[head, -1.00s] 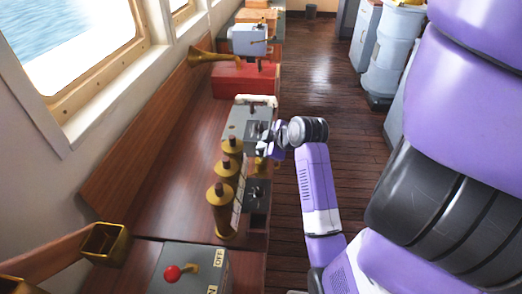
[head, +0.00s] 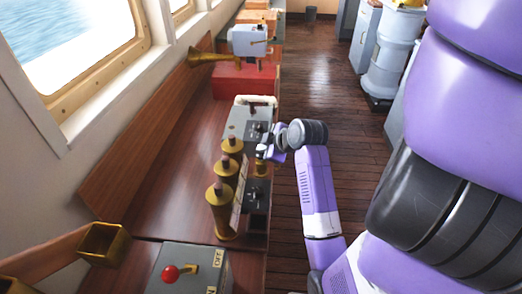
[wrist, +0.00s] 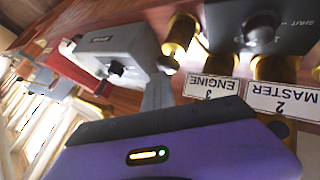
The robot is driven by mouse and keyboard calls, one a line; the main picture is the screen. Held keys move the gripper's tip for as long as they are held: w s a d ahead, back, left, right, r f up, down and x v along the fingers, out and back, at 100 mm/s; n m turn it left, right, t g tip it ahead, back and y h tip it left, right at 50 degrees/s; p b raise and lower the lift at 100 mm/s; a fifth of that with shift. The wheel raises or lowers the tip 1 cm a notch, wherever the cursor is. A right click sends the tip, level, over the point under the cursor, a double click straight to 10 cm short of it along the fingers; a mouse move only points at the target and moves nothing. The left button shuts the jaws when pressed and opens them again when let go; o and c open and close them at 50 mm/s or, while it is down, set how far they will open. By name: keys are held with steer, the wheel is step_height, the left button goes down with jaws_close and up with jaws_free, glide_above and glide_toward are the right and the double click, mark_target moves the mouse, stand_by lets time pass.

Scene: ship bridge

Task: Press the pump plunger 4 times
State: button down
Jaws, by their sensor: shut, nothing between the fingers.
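My gripper (head: 263,153) is over the right edge of the wooden console, and its fingers look closed and empty. In the wrist view my gripper (wrist: 158,92) shows only as a narrow grey tip above the purple housing. A small brass fitting (head: 262,169) sits just below and beside the fingertips in the head view. A brass cylinder (wrist: 181,33) stands near the tip in the wrist view. I cannot tell for sure which brass part is the pump plunger, or whether the fingers touch it.
Three tall brass tubes (head: 222,210) with pinkish tops stand left of my gripper. Labels (wrist: 208,88) reading ENGINE and MASTER are beside them. A grey box (head: 244,122) lies behind, then a red box (head: 243,80). A switch box with a red knob (head: 170,273) is in front.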

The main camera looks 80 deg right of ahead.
steer(key=shift+f+b, duration=0.4)
steer(key=shift+f, duration=0.15)
stand_by(0.6)
steer(key=shift+r+p, duration=1.6)
steer(key=shift+r, duration=0.4)
steer(key=shift+r, duration=0.1)
step_height(320, 180, up, 5)
steer(key=p, duration=0.4)
